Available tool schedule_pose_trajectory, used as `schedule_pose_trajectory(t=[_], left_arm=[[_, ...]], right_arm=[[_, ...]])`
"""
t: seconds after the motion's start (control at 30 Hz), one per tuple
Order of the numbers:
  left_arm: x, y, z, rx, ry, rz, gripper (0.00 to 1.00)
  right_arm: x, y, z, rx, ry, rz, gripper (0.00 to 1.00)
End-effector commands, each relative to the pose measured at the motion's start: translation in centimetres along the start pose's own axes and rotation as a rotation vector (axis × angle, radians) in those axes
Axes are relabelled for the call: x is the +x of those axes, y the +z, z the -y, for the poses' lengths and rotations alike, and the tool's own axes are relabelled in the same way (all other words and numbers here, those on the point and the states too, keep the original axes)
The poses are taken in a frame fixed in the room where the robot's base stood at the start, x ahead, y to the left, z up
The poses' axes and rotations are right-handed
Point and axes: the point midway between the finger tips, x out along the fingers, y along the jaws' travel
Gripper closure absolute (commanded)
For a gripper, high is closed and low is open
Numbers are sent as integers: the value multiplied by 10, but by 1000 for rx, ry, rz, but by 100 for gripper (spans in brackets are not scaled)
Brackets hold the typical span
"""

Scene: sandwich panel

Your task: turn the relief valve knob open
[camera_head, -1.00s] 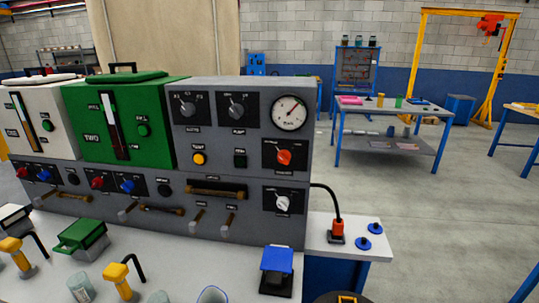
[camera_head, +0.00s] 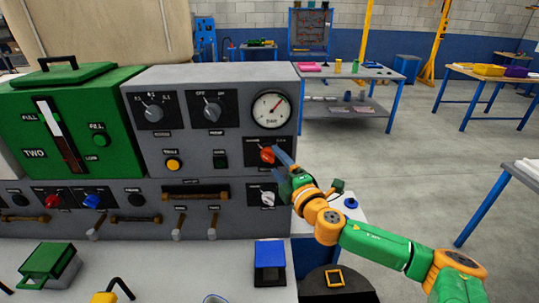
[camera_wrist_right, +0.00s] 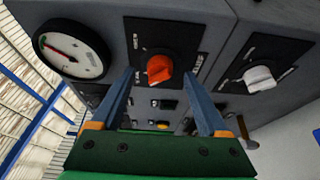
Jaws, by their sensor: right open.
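An orange-red knob (camera_head: 267,155) sits on a black plate on the front of the grey panel (camera_head: 228,185), below the round gauge. A white knob (camera_head: 267,198) sits on a similar plate below it. My right gripper (camera_head: 279,158) is at the panel's right side by the orange-red knob. In the right wrist view its two blue-grey fingers are apart, and the orange-red knob (camera_wrist_right: 159,69) shows between their tips; contact is not clear. My left gripper is not in view.
The round gauge (camera_head: 271,109) is just above the orange-red knob. Two black dials (camera_head: 153,113) are at the upper left. A blue-lidded box (camera_head: 270,259) stands on the bench below. A green tank (camera_head: 75,125) stands to the left. Open floor lies to the right.

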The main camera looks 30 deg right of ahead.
Motion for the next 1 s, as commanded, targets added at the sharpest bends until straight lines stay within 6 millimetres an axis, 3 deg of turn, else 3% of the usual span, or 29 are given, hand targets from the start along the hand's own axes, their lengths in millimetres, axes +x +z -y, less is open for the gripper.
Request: schedule_pose_trajectory(t=[0.2,0.53,0.8,0.83,1.0], left_arm=[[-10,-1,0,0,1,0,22],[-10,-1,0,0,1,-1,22],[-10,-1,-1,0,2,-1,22],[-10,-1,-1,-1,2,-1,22],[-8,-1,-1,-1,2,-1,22]], right_arm=[[25,0,-2,1,0,0,22],[29,-1,1,-1,-2,-3,22],[29,-1,1,0,-2,-2,95],[29,-1,1,0,-2,-2,100],[29,-1,2,7,1,-2,100]])
